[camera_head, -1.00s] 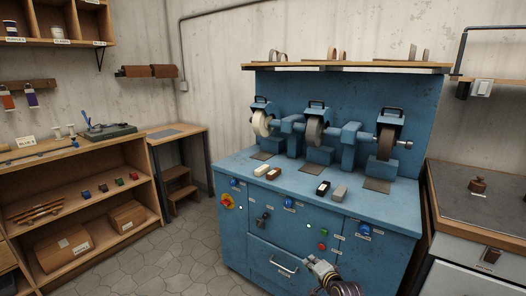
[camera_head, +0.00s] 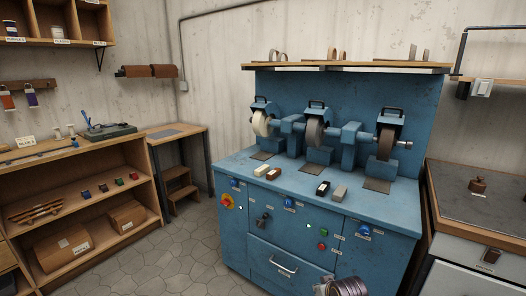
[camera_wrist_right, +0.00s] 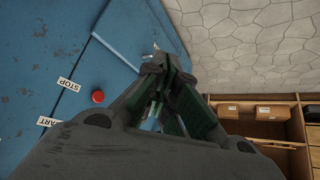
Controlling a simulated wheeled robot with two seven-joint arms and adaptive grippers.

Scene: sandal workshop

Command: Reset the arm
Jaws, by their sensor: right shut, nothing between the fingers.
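My right gripper (camera_wrist_right: 160,62) is shut and empty in the wrist view, its dark fingertips together. Behind the tips are the blue cabinet front and the grey floor. In the head view only a ribbed part of my right arm shows at the bottom edge, in front of the blue grinding machine (camera_head: 240,248); the fingers are not visible there. My left gripper is in neither view.
The machine's front has a drawer handle (camera_head: 285,265), a red button (camera_head: 322,246) and several blue knobs. The red button also shows in the wrist view (camera_wrist_right: 98,97), near a STOP label (camera_wrist_right: 68,84). A wooden shelf (camera_head: 150,190) stands left; open floor (camera_head: 180,260) lies between.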

